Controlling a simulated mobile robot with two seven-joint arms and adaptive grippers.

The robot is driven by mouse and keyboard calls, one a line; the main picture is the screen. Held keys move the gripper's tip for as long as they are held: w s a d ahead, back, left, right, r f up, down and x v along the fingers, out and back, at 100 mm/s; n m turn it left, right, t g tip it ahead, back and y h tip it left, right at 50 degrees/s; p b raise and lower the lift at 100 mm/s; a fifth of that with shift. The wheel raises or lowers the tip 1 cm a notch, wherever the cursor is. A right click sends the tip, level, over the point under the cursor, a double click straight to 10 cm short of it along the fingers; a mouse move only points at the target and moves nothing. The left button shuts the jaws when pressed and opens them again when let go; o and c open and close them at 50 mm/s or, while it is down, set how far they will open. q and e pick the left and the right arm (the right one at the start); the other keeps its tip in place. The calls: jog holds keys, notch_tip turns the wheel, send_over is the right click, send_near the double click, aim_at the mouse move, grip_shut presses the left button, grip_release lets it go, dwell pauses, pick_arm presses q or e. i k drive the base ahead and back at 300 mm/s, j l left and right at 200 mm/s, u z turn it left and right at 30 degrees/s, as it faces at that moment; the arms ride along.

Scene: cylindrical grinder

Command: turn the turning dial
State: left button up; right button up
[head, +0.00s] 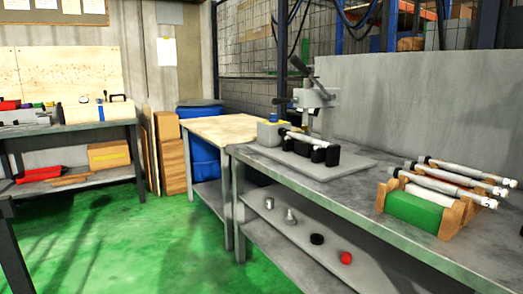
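No part that I can surely name as the turning dial shows in the head view. A grey machine (314,97) with a lever handle stands on the grey metal bench (390,200). In front of it, black blocks (311,151) carry a light cylindrical part. Below the bench top, a black round piece (317,239), a red round piece (346,258) and two small metal pieces (291,216) sit on the lower shelf; I cannot tell whether any of them is a dial. Neither gripper is in view.
A rack (427,211) with green front holds several cylindrical rods at the bench's right. A wooden-topped table (215,128) and blue barrel (201,155) stand behind. Another workbench (75,127) with tools is at left. The green floor (150,235) between is clear.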

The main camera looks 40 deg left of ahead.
aim_at(273, 119)
jog(key=u, duration=1.1)
jog(key=j+z, duration=0.15)
jog(key=j, duration=0.5)
jog(key=k+j+z, duration=0.15)
jog(key=j, duration=0.45)
jog(key=i, duration=0.05)
